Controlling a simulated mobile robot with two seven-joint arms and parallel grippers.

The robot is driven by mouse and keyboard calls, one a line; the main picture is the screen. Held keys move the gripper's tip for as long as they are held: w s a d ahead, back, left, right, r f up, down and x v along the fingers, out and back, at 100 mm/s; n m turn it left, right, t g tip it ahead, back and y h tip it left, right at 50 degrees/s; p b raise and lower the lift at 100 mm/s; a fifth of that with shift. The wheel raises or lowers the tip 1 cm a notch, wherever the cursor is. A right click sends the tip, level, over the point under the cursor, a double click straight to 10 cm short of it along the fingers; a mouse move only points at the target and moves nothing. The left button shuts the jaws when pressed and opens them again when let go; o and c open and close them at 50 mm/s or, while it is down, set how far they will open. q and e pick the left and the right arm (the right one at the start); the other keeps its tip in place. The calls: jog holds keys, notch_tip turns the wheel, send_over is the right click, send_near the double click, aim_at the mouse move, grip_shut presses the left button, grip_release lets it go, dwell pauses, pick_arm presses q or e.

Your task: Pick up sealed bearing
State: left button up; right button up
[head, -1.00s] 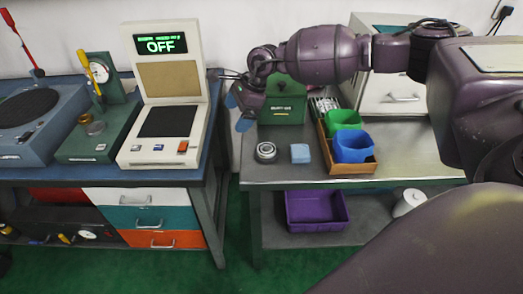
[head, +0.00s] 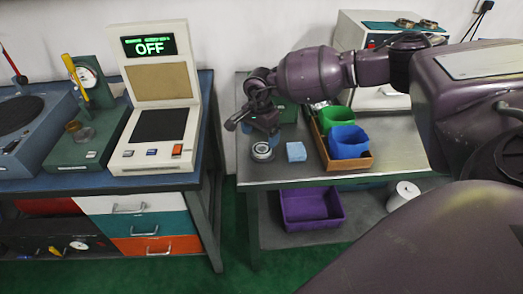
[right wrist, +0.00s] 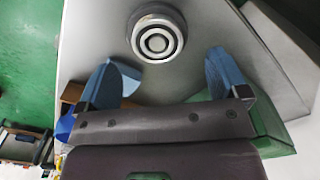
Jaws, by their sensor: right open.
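The sealed bearing (head: 262,152), a round metal ring with a dark and light ringed face, lies flat on the grey metal table near its front left corner. My right gripper (head: 265,128) is just above and behind it in the head view. In the right wrist view the bearing (right wrist: 157,36) is beyond the blue fingertips, roughly centred between them. The right gripper (right wrist: 167,78) is open, with nothing between its fingers. My left gripper is not in view.
A light blue block (head: 296,151) lies right of the bearing. A wooden tray (head: 345,163) holds green (head: 334,119) and blue (head: 348,143) bins. The blue-topped bench (head: 60,181) stands left, across a gap.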

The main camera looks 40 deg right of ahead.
aim_at(261, 149)
jog(key=f, duration=0.5)
jog(key=shift+s+f+b, duration=0.1)
jog(key=shift+s+b, duration=0.1)
jog(key=shift+b, duration=0.1)
jog(key=c, duration=1)
jog(key=shift+r, duration=0.25)
